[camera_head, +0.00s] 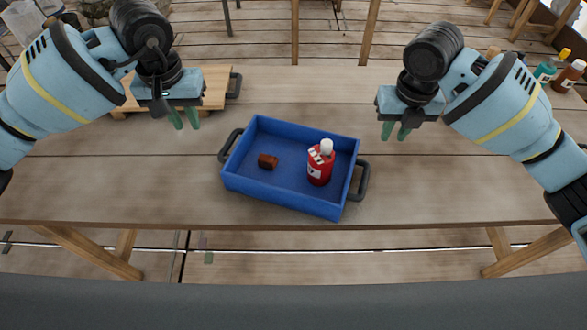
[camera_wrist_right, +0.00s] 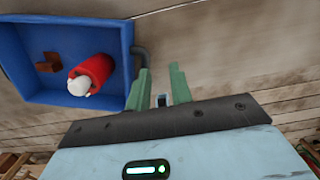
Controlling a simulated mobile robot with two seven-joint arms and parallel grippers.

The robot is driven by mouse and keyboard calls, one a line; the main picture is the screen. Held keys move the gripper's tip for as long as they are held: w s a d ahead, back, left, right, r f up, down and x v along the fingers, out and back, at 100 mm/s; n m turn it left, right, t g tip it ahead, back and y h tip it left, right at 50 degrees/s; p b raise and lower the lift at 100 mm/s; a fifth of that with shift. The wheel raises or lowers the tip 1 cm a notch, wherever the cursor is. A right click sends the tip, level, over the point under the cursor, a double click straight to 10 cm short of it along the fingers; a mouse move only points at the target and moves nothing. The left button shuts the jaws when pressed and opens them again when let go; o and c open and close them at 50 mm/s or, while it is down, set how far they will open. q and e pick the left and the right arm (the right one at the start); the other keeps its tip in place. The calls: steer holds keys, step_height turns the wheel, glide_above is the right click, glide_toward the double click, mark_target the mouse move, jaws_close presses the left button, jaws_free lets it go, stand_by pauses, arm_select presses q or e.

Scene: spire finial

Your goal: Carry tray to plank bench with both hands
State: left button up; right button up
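The blue tray (camera_head: 240,183) sits turned at a slant on the plank bench (camera_head: 120,190), with a dark handle at each end. It holds a red bottle with a white cap (camera_head: 320,165) and a small brown piece (camera_head: 268,161). The tray's right end also shows in the right wrist view (camera_wrist_right: 85,25). My left gripper (camera_head: 186,122) hangs up and left of the left handle (camera_head: 230,145), apart from it, fingers spaced and empty. My right gripper (camera_head: 395,133) is above and right of the right handle (camera_head: 359,181), apart from it. Its green fingers (camera_wrist_right: 160,88) are parted and empty.
A light wooden board (camera_head: 215,85) with a dark handle (camera_head: 234,86) lies behind my left gripper. Several small bottles (camera_head: 568,76) stand at the far right edge. The bench surface around the tray is clear.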

steer(key=shift+s+r, duration=0.15)
steer(key=shift+r, duration=1.8)
